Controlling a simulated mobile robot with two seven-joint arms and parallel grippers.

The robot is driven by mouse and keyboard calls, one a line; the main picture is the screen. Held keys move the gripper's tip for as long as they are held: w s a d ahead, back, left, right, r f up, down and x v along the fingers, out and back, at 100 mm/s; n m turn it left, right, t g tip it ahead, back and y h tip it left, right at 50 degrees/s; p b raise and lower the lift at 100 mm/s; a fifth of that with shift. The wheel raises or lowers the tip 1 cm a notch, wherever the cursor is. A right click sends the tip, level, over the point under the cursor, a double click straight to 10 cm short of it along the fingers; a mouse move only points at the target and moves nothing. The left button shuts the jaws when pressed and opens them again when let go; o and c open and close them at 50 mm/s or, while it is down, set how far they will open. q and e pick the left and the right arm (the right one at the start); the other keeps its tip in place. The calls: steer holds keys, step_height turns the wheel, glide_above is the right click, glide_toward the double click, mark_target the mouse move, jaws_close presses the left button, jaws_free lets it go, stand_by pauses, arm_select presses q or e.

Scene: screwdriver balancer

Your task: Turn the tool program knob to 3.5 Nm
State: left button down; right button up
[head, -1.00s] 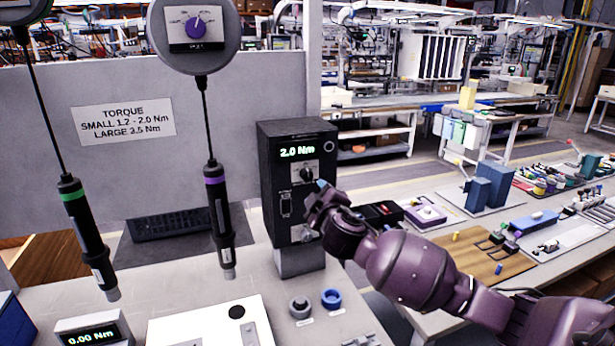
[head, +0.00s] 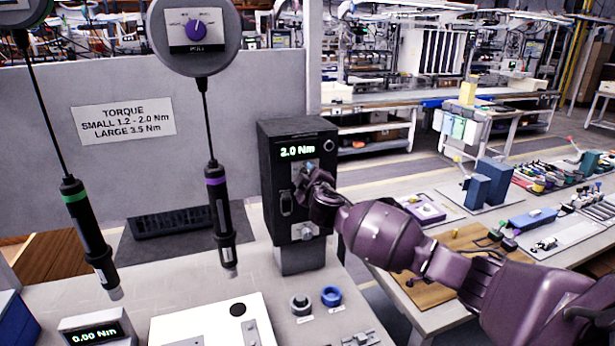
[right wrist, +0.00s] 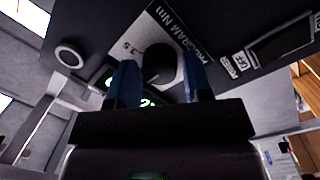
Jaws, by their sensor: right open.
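The black tool controller box (head: 275,160) stands upright on a grey foot on the bench. Its green display (head: 297,151) reads 2.0 Nm. My right gripper (head: 306,172) is in front of the box face and covers the program knob in the head view. In the right wrist view the round black knob (right wrist: 159,65) sits on its pale panel between my two blue fingertips, which also show there (right wrist: 160,78). The fingers are open, one on each side of the knob, with gaps to it. My left gripper does not show.
Two screwdrivers hang on cables, one with a green band (head: 88,235) and one with a purple band (head: 220,215). A torque sign (head: 123,121) is on the partition.

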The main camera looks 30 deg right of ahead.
steer(key=c, duration=0.7)
steer(key=shift+o, duration=0.2)
steer(key=shift+f, duration=0.1)
steer(key=m, duration=0.7)
steer(key=m+y, duration=0.1)
steer(key=m, duration=0.3)
steer(key=shift+d+r, duration=0.1)
steer(key=shift+r, duration=0.15)
steer(key=shift+m, duration=0.3)
